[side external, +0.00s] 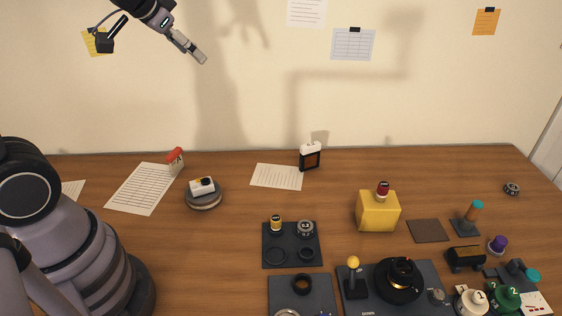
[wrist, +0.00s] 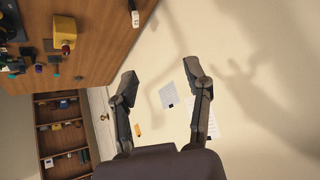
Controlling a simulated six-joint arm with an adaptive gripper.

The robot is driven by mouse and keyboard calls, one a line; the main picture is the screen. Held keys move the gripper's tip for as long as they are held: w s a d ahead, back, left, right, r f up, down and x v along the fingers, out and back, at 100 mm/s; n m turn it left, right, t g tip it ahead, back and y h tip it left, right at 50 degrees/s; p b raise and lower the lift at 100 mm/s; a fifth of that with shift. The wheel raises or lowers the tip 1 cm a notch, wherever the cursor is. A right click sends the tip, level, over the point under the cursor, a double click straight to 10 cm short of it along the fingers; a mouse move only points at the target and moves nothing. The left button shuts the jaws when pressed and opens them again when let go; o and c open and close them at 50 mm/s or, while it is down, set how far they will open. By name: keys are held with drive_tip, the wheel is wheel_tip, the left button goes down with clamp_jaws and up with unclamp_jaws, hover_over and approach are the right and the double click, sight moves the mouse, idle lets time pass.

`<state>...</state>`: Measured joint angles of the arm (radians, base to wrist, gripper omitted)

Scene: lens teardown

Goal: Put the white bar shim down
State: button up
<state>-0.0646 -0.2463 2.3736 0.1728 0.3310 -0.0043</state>
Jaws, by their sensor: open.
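My gripper (side external: 202,57) is high up in front of the wall at the upper left of the side view, far from the table top. The wrist view shows its two fingers (wrist: 162,76) apart with nothing between them. A white piece (side external: 310,147) sits on top of a dark-framed brown block (side external: 310,161) near the table's back edge. A white block (side external: 201,187) with yellow and black on it lies on a round grey disc (side external: 204,200). I cannot tell for certain which of these is the white bar shim.
A yellow cube (side external: 377,212) carries a red part (side external: 383,189). A dark tray (side external: 291,253) with small parts stands front centre, and a dark panel with a joystick (side external: 354,278) stands beside it. Paper sheets (side external: 277,177) lie at the back. The air around my gripper is clear.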

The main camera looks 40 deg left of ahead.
drive_tip(key=s+d+g+h, duration=0.1)
drive_tip(key=s+d+g, duration=0.1)
drive_tip(key=s, duration=1.4)
drive_tip(key=shift+s+d+r+n, duration=0.4)
drive_tip(key=shift+d+r, duration=0.05)
drive_tip(key=shift+d, duration=0.1)
